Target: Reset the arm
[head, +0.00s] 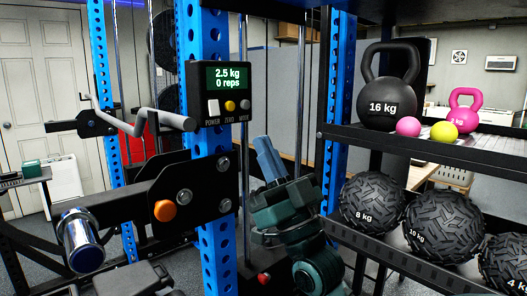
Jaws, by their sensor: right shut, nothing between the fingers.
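My right arm is dark green and comes up from the bottom middle. My right gripper (264,146) points up and slightly left, its blue-grey fingers shut together with nothing between them. It is in front of the rack's rear posts, right of the near blue upright (217,240) and below and right of the black display box (228,92). The display reads 2.5 kg and 0 reps and has white, yellow and grey buttons. A visible gap separates the fingers from the box in the picture. My left gripper is not seen.
A black bracket with an orange knob (165,210) and a chrome bar end (82,240) juts left from the upright. On the right, a black shelf (440,152) holds a 16 kg kettlebell (388,92), a pink kettlebell (463,112) and small balls. Black textured balls (445,222) lie below.

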